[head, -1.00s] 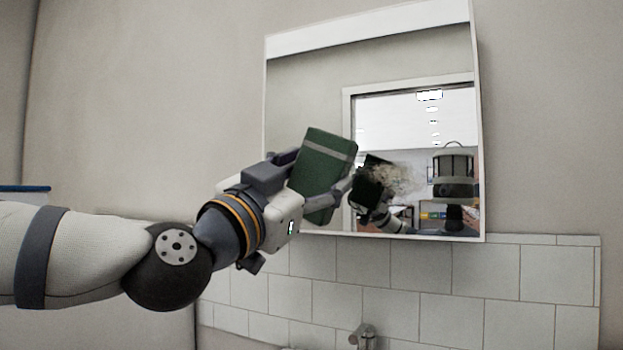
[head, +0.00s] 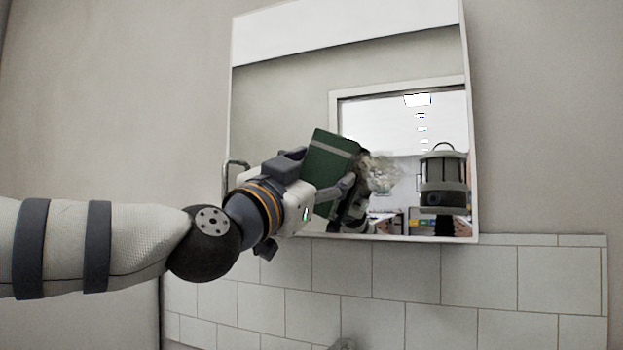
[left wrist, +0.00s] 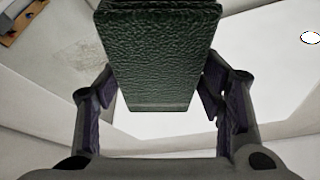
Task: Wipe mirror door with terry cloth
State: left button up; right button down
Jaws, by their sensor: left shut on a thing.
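The terry cloth (head: 330,165) is a dark green folded pad with a paler stripe near one end. My left gripper (head: 326,196) is shut on it and holds it tilted in front of the mirror door (head: 280,95). In the left wrist view the cloth (left wrist: 155,60) sits between the two fingers. The mirror door is a white-edged panel on the wall. A mottled brownish-grey smudge (head: 384,172) shows on the glass just right of the cloth. The cloth's far edge is close to the glass; I cannot tell whether it touches. My right gripper is not in view.
A metal handle (head: 229,175) is at the mirror's left edge. White tiles (head: 405,270) run below the mirror, with the top of a tap (head: 343,344) at the bottom edge. The wall right of the mirror is bare. The mirror reflects my head and a room.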

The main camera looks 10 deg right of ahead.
pick_arm(q)
jog(key=shift+r, duration=0.1)
jog(key=shift+w+d, duration=0.55)
jog(key=shift+w, duration=0.3)
dwell(0.6)
